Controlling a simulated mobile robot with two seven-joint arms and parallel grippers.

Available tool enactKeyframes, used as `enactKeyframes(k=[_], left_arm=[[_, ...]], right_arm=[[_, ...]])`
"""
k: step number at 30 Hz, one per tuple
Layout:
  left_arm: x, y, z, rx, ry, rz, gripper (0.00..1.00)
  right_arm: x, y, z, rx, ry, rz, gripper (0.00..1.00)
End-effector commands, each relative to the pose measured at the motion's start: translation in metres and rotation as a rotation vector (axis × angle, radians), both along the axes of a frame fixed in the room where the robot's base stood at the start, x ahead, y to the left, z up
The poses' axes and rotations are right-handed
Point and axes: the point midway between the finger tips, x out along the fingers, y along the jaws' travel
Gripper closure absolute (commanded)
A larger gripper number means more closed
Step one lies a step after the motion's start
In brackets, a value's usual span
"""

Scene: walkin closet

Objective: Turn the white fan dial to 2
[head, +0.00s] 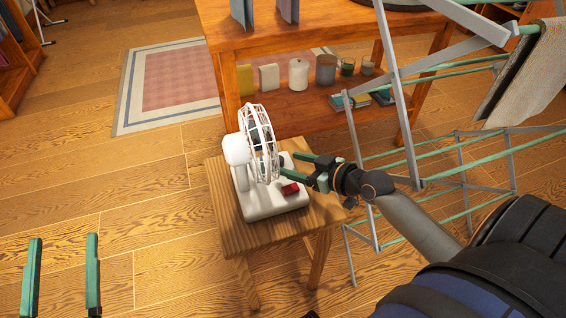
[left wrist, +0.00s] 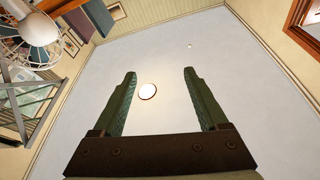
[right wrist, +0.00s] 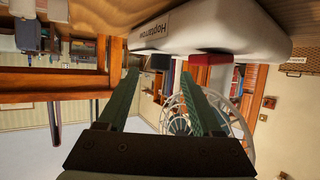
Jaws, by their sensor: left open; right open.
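The white fan (head: 237,150) stands on a small wooden stool, its round wire cage facing right. Its white base (head: 262,207) carries a red block-like part (head: 290,189) at the right side; I cannot tell whether this is the dial, and no numbers are readable. My right gripper (head: 289,165) is open at the cage's right side, just above the base and red part. In the right wrist view the red part (right wrist: 209,59) is right of the fingertips, apparently outside the gap. My left gripper (head: 63,238) is open and empty above the floor at lower left.
A metal drying rack (head: 410,130) with a cloth stands close on the right. A wooden shelf table (head: 290,40) with jars stands behind. The floor at left (head: 90,190) is clear.

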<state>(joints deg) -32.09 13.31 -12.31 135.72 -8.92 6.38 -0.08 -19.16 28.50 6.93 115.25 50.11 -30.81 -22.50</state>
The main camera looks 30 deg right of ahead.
Motion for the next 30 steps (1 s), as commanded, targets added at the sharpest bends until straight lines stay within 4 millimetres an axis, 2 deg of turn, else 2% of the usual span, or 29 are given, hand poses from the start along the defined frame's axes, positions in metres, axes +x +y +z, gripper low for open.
enactKeyframes(k=[3,9,20,30], left_arm=[[-0.006,-0.002,0.018,0.000,-0.086,-0.014,0.24],[-0.016,-0.004,0.040,0.001,-0.183,-0.031,0.24],[-0.018,-0.005,0.046,0.001,-0.208,-0.035,0.24],[-0.018,-0.005,0.046,0.001,-0.207,-0.035,0.24]], right_arm=[[0.016,0.005,-0.007,0.003,-0.002,0.000,0.34],[0.030,0.010,-0.013,0.001,-0.001,0.000,0.34],[0.033,0.011,-0.015,0.000,0.001,0.001,0.34],[0.033,0.011,-0.015,0.000,0.001,0.001,0.70]])
